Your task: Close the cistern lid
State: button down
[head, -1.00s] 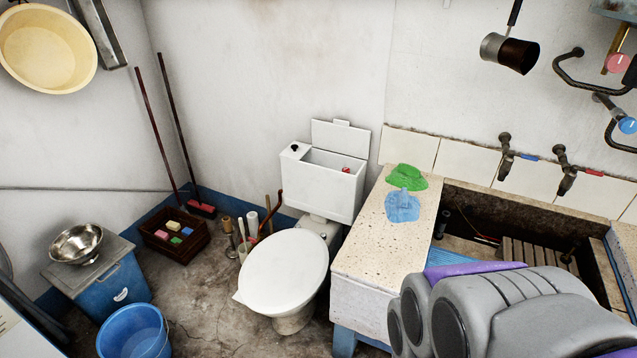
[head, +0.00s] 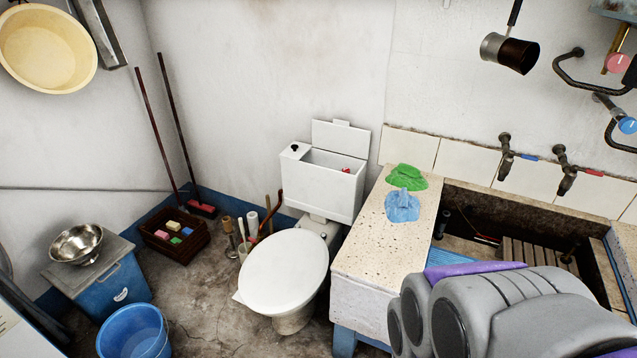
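The white toilet cistern (head: 325,188) stands against the wall in the head view, behind the toilet bowl. Its lid (head: 341,137) is raised upright along the back edge, leaning at the wall, with a small tab on its upper edge. The cistern's top is open and a small red part (head: 346,170) shows inside. A dark round button sits at the top left of the cistern. My arm is at the lower right, over the stone trough's front. My gripper is not visible in this view.
A stone counter (head: 375,240) with a green cloth (head: 407,177) and a blue cloth (head: 402,206) stands right of the cistern. The white toilet seat cover (head: 284,271) is down in front.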

aim_at(337, 137)
jog(key=j+z, duration=0.1)
jog(key=z, duration=0.4)
jog(key=i+j+z, duration=0.15)
jog(key=j, duration=0.2)
jog(key=i+j+z, duration=0.2)
jog(key=j, duration=0.15)
jog(key=j+z, duration=0.15)
jog(key=j, duration=0.25)
jog(key=i+j+z, duration=0.15)
jog(key=j, duration=0.25)
jog(key=i+j+z, duration=0.15)
jog(key=j, duration=0.25)
jog(key=i+j, duration=0.1)
jog(key=j, duration=0.85)
jog(key=i+j, duration=0.1)
jog(key=j, duration=0.85)
jog(key=z, duration=0.05)
